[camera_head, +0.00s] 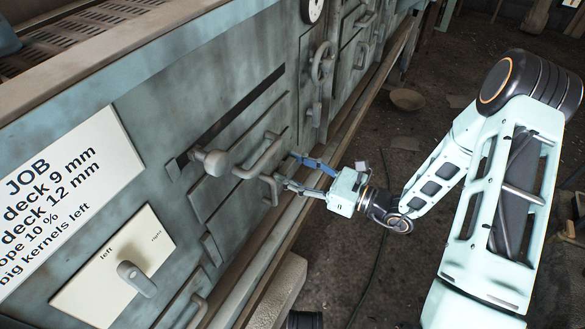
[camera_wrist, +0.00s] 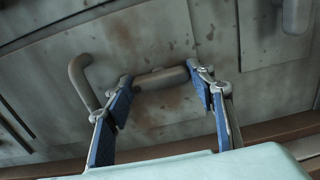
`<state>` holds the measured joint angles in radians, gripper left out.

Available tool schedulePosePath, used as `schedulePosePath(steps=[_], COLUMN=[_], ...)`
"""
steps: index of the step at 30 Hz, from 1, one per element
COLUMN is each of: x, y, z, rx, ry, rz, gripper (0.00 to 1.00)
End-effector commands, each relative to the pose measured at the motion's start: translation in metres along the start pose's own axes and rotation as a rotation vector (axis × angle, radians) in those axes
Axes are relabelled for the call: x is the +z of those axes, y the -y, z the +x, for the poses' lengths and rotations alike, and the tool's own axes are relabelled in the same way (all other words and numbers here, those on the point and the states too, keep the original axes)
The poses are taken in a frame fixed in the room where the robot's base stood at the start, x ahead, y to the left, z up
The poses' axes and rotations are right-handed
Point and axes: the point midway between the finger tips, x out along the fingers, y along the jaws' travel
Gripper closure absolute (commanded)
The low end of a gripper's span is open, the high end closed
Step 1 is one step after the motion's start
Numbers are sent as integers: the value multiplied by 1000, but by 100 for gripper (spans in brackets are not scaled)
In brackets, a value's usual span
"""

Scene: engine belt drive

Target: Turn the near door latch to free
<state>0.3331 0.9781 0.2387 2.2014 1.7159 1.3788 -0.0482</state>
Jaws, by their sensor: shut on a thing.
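The near door latch shows in the wrist view as a worn grey bar (camera_wrist: 160,78) lying across the picture between my fingertips. My gripper (camera_wrist: 160,86) is shut on it, with one blue-padded finger at each end of the bar. In the head view my gripper (camera_head: 287,169) reaches in from the right to the grey-green machine front. A small dark curved bar (camera_head: 269,187) shows at its fingertips there. The fingers partly hide the latch, and I cannot read any free or locked mark on it.
A bent handle (camera_head: 262,158) and a round knob (camera_head: 212,161) stick out close to my gripper. A label plate with a left/right lever (camera_head: 136,279) and a white job sign (camera_head: 62,200) are nearer. A ledge (camera_head: 262,258) runs below; open floor lies right.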

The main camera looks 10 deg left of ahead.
Motion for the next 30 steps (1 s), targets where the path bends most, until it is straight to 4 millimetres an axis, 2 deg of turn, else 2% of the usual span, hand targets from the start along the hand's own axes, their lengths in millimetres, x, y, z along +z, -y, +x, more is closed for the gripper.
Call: schedulePosePath(steps=[11, 30], x=[4, 4], y=[0, 0], z=[-1, 0], rx=[0, -1], ry=[1, 1], rz=[152, 744], gripper=[74, 74])
